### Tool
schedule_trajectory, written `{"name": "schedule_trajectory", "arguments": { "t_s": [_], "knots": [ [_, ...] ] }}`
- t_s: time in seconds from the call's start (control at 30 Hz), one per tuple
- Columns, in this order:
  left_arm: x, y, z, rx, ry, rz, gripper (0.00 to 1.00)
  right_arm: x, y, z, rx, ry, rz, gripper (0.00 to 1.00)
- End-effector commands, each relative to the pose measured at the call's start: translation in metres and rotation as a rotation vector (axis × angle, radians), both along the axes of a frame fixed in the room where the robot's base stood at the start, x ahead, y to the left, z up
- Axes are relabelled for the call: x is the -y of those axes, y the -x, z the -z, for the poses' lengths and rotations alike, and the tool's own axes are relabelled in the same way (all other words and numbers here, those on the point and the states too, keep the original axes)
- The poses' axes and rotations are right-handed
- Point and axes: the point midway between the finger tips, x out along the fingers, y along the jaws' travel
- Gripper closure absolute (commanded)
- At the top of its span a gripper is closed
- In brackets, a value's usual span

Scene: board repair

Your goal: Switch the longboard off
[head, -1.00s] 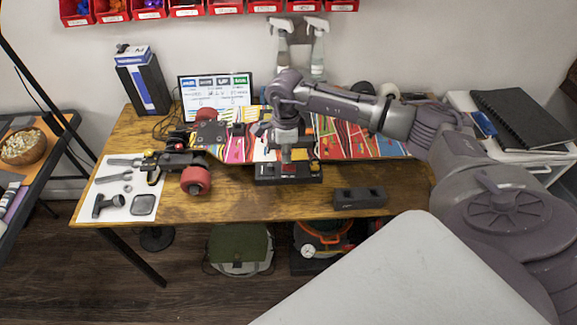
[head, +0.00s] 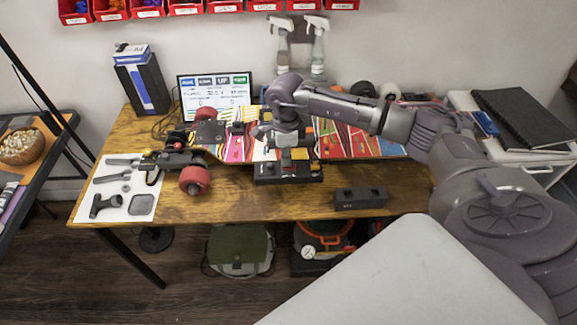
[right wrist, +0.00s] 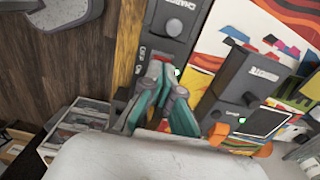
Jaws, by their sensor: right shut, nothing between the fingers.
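The longboard (head: 355,142) lies across the table, with a striped, colourful deck and red wheels. A black control box (head: 262,174) is at its front edge. In the right wrist view this box (right wrist: 148,50) bears a knob and the words OFF and ON. My right gripper (head: 286,158) is over the box, pointing down. In the right wrist view its teal fingers (right wrist: 160,72) are shut and empty, with the tips beside the OFF/ON lettering. They hide the switch, so its position and any contact are unclear. My left gripper is not in view.
A dark grey block (head: 360,198) stands at the table's front. A screen (head: 215,95) is behind the board; tools lie on a white mat (head: 108,208) at left.

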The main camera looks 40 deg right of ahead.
Motion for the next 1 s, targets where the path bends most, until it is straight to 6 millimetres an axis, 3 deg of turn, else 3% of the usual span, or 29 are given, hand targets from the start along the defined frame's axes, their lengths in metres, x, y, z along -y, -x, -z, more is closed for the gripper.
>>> {"name": "schedule_trajectory", "arguments": {
  "t_s": [0.77,1.0],
  "knots": [
    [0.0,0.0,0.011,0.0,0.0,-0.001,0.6,0.0,0.0,0.013,-0.001,0.0,0.0,1.0],
    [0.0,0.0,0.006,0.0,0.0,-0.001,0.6,0.0,0.0,0.005,0.0,0.0,0.0,1.0]
  ]
}}
